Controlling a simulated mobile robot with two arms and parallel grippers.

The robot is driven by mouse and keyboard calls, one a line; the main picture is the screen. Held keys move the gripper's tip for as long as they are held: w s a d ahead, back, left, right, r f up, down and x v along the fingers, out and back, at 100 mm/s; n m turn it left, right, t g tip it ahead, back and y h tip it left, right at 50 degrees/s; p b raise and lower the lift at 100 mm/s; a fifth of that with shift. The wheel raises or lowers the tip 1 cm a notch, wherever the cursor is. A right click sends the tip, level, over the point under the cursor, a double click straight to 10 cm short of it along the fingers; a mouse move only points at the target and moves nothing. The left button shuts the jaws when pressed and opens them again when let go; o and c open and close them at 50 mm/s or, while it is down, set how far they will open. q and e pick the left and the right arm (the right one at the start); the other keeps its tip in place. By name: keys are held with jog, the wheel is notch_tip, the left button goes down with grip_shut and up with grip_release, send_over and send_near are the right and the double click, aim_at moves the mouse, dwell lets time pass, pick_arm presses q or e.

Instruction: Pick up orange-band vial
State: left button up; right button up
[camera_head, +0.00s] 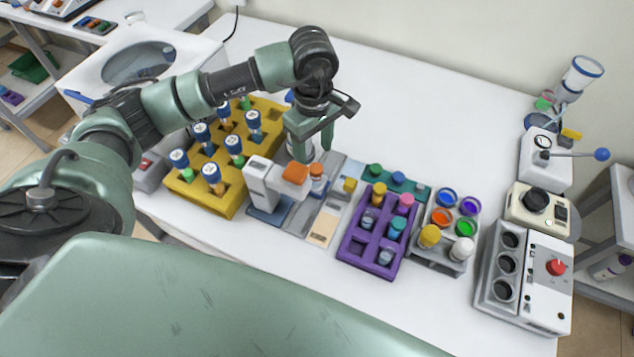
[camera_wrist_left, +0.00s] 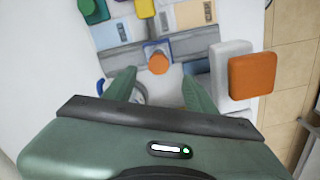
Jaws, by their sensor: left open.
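An orange-topped vial (camera_head: 317,171) stands in a small blue holder beside the white device with the orange top (camera_head: 295,174). It also shows in the left wrist view (camera_wrist_left: 158,63), just beyond and between my fingertips. My left gripper (camera_head: 313,150) is open and empty, its fingers pointing down close to this vial; the same gripper fills the lower part of the wrist view (camera_wrist_left: 159,78). The vial's lower body is mostly hidden, so I cannot tell its band. In the yellow rack (camera_head: 190,200), a blue-capped vial (camera_head: 213,177) shows orange near its bottom. My right gripper is not in view.
A purple rack (camera_head: 350,240) with several vials stands to the right, with a green holder (camera_head: 399,181) behind it. Further right are a tray of coloured cups (camera_head: 447,262) and a grey-white machine (camera_head: 540,280). The table behind is clear.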

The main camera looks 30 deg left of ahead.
aim_at(316, 168)
pick_arm(q)
jog(key=shift+f+p, duration=0.35)
jog(key=shift+f, duration=0.8)
jog(key=f+p, duration=0.2)
jog(key=f, duration=0.1)
jog(key=f+p, duration=0.1)
jog(key=f, duration=0.1)
jog(key=shift+w+d+f, duration=0.1)
jog(key=shift+d, duration=0.15)
jog(key=shift+f, duration=0.3)
grip_shut()
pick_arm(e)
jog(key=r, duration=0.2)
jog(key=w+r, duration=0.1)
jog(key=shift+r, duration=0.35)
